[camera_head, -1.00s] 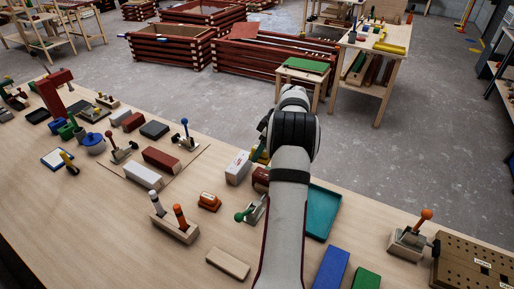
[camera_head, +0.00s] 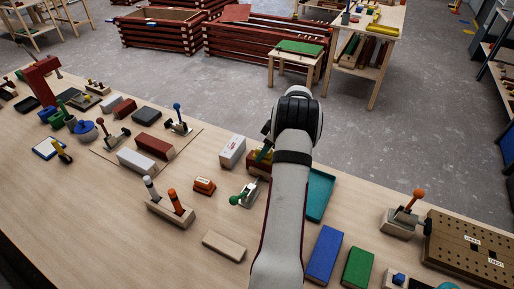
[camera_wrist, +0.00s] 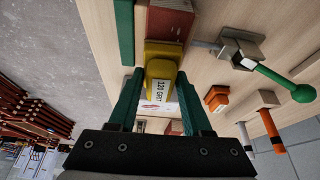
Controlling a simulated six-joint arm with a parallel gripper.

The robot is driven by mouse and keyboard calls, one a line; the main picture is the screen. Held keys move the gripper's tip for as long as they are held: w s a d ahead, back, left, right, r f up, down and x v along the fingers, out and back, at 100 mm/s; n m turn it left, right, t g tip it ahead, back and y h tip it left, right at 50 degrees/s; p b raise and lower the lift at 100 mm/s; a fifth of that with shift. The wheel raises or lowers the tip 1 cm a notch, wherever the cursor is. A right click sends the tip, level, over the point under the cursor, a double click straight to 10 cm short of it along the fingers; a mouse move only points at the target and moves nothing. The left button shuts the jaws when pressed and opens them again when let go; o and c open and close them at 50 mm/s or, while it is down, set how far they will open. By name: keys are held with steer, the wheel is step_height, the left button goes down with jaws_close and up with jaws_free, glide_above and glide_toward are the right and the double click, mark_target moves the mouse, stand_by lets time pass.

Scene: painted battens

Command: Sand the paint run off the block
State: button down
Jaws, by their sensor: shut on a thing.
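My gripper (camera_wrist: 159,84) has green fingers shut on a yellow sanding block (camera_wrist: 160,68) labelled 120 GRIT. A red-brown block (camera_wrist: 169,22) lies just beyond the sanding block in the wrist view. They look close or touching, but I cannot tell which. In the head view the red-brown block (camera_head: 259,169) is partly hidden behind my arm, beside a clamp with a green-knobbed handle (camera_head: 246,195). The clamp's green handle also shows in the wrist view (camera_wrist: 287,82). My gripper (camera_head: 264,151) is mostly hidden there by my wrist. I cannot make out the paint run.
A white block with red marking (camera_head: 232,151) stands left of my gripper. A teal tray (camera_head: 319,196) lies right of my arm. An orange labelled block (camera_head: 204,186), a peg stand (camera_head: 171,213) and a plain wooden block (camera_head: 224,246) lie nearer. Bare bench lies around these.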

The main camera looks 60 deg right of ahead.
mark_target(250, 154)
steer(key=shift+s, duration=2.2)
steer(key=shift+w, duration=4.05)
step_height(250, 154, up, 8)
